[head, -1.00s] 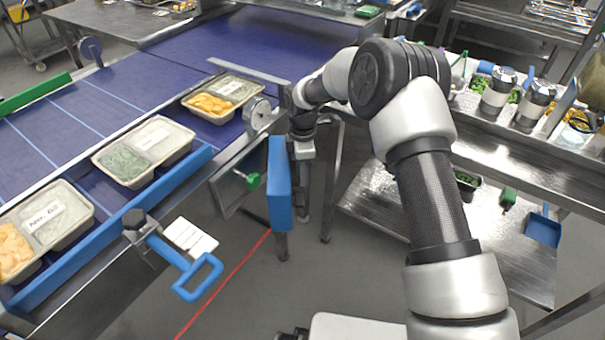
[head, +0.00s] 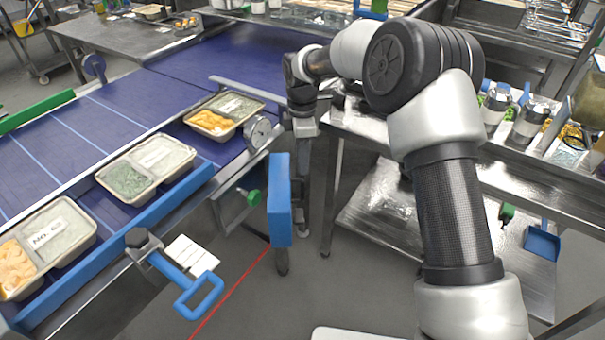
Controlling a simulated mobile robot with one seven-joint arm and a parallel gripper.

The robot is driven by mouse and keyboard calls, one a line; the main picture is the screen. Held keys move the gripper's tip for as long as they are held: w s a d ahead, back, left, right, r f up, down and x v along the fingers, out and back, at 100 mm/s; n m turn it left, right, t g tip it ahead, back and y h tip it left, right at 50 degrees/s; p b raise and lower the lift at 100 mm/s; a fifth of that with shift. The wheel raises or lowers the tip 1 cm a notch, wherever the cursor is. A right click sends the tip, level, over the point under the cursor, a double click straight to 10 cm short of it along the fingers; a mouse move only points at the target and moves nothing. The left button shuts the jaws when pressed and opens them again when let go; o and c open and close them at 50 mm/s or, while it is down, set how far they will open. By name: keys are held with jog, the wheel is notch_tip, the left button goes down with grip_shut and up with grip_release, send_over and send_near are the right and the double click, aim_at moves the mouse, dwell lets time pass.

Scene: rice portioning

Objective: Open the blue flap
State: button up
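A blue upright panel (head: 279,205), which appears to be the blue flap, stands at the end of the conveyor side in the middle of the head view. It looks narrow and nearly edge-on. My gripper (head: 305,128) points down just above and right of the panel's top edge. Its fingers are small and dark against the metal behind, so I cannot tell whether they are open or touch anything. A gap seems to lie between the gripper and the panel.
The purple conveyor (head: 90,130) carries several two-part food trays (head: 150,168). A dial (head: 259,132), a green knob (head: 253,198) and a blue loop handle (head: 199,297) project near its edge. A steel table (head: 370,125) stands right. Grey floor (head: 300,285) is clear in front.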

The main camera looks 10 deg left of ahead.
notch_tip(320, 180, up, 5)
dwell(0.6)
